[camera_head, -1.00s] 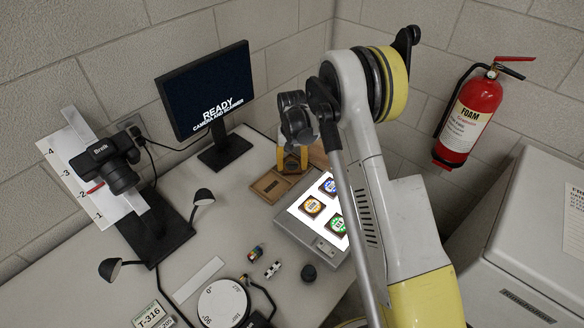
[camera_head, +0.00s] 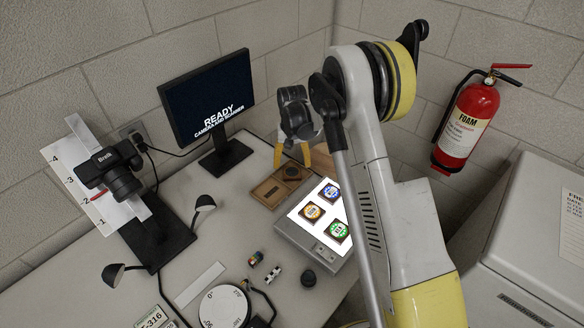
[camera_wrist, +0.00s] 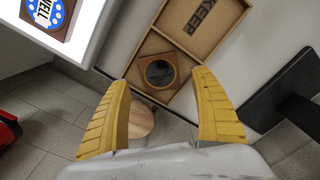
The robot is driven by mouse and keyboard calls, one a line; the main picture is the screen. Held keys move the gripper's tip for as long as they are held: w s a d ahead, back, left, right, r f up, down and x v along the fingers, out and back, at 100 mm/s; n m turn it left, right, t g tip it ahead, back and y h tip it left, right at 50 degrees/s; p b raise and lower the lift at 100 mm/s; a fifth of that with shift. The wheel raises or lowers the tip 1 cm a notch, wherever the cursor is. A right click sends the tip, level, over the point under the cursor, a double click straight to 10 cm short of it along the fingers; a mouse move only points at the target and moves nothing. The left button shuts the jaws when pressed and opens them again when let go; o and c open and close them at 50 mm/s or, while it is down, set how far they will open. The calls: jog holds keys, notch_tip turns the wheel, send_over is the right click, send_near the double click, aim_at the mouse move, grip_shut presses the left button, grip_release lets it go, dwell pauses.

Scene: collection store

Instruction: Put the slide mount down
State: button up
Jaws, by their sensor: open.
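My gripper (camera_wrist: 162,110) is open and empty, with its two yellow fingers spread wide in the wrist view. A square brown slide mount (camera_wrist: 159,73) with a dark round centre lies in one compartment of the wooden tray (camera_wrist: 136,48), between and beyond my fingertips. It sits slightly turned and looks clear of both fingers. In the head view the mount (camera_head: 292,173) shows in the tray's far compartment (camera_head: 262,188), below my gripper (camera_head: 294,160). The tray's other compartment is marked KEEP and holds no mount.
A lit light box (camera_head: 298,234) beside the tray carries blue, orange and green mounts. The monitor (camera_head: 208,95) stands behind to the left. A camera stand (camera_head: 160,235) with lamps is at left. Small items and a round dial (camera_head: 222,307) lie in front.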

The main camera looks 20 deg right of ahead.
notch_tip(320, 180, up, 8)
jog(key=p, duration=0.2)
notch_tip(320, 180, up, 11)
jog(key=t, duration=0.1)
send_over(292, 172)
jog(key=s, duration=0.5)
jog(key=s+r+n+t, duration=0.1)
jog(key=s+r+t, duration=0.1)
jog(key=s+r, duration=0.65)
jog(key=s+n+t, duration=0.1)
jog(key=s+t, duration=0.3)
jog(key=s, duration=1.4)
jog(key=shift+s+r, duration=0.2)
jog(key=shift+r, duration=0.15)
